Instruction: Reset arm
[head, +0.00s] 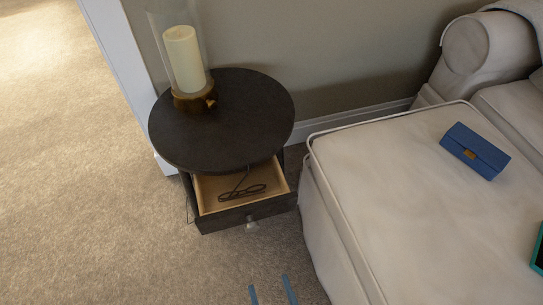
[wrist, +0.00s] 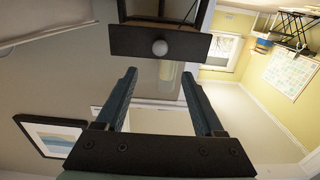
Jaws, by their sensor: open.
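My gripper (head: 273,291) shows at the bottom edge of the head view as two blue fingertips, apart and empty, over the carpet in front of the side table. In the wrist view my gripper (wrist: 165,82) has both fingers spread with nothing between them. The drawer (head: 245,205) of the dark round side table (head: 222,125) is pulled open, with dark eyeglasses (head: 243,192) lying inside. The drawer front (wrist: 160,42) and its round knob (wrist: 159,47) show beyond the fingertips in the wrist view, apart from them.
A candle (head: 184,60) in a glass holder stands on the table's back left. A pale sofa (head: 400,190) fills the right, bearing a blue wallet-like item (head: 474,150) and a partly cut-off teal-edged object (head: 539,252). Carpet (head: 85,190) on the left is clear.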

